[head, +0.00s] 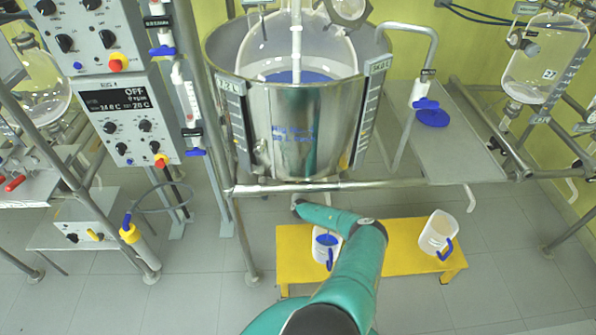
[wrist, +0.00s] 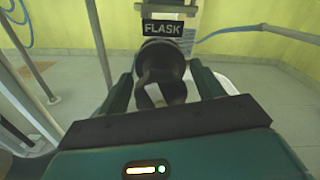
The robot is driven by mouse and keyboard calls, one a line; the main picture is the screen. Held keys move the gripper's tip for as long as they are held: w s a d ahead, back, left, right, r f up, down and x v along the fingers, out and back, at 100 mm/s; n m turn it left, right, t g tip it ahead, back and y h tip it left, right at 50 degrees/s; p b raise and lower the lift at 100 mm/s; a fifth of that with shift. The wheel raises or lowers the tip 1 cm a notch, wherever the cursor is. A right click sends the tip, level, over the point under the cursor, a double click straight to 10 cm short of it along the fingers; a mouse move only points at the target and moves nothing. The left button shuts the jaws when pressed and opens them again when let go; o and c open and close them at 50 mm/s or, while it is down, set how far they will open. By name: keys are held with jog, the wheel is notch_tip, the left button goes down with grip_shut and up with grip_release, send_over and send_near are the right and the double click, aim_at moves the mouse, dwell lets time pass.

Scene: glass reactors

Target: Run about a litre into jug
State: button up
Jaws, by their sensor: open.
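A white jug (head: 321,252) with a blue handle stands on the yellow bench, partly behind my arm; a blue patch shows inside its mouth. A second white jug (head: 436,232) with a blue handle stands at the bench's right end. Above is a glass flask (head: 322,48) holding blue liquid, inside a large steel vessel (head: 300,135). My arm reaches under the vessel, where my gripper is small and hard to make out in the head view. In the wrist view my gripper (wrist: 165,90) is open, its fingers either side of a dark valve part (wrist: 162,62) below a "FLASK" label (wrist: 162,29).
A control box (head: 128,120) reading OFF and a grey shelf (head: 455,140) flank the vessel. Tiled floor in front is clear.

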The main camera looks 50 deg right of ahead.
jog(key=c, duration=1)
jog(key=shift+m, duration=0.3)
jog(key=shift+f+m, duration=0.1)
jog(key=shift+m, duration=10.7)
